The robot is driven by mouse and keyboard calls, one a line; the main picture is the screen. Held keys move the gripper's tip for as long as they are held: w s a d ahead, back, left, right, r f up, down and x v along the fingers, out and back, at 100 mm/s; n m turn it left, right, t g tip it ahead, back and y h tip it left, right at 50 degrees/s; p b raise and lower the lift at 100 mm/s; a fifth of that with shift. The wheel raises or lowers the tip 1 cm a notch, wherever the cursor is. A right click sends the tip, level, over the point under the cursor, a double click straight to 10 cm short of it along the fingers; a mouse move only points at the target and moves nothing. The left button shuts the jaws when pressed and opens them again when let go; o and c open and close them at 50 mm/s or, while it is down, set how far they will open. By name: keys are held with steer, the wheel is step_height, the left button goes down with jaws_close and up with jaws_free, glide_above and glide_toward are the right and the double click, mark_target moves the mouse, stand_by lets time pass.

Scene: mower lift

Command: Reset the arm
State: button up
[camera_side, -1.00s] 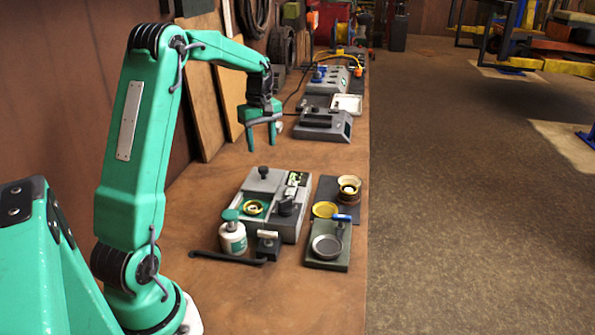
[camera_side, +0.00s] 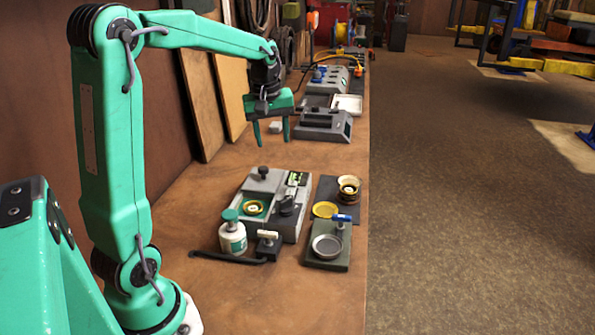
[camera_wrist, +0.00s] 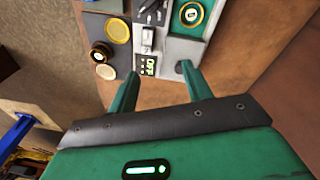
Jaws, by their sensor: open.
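My gripper (camera_side: 271,132) is open and empty, held above the wooden workbench (camera_side: 190,205) with its two green fingers pointing down. It hangs beyond the grey device (camera_side: 262,203), apart from it. In the wrist view the gripper (camera_wrist: 158,72) shows its fingers spread, with bare bench and the edge of the grey device (camera_wrist: 185,50) between and beyond them.
Grey units (camera_side: 323,125) stand behind. Bench at left front is clear.

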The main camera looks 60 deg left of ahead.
steer(key=s+d+r+m+t, duration=0.1)
steer(key=s+d+m+t, duration=0.3)
steer(key=s+d+m, duration=0.9)
steer(key=s+d, duration=0.3)
steer(key=d, duration=0.2)
steer(key=shift+d+h, duration=0.3)
steer(key=shift+h, duration=0.1)
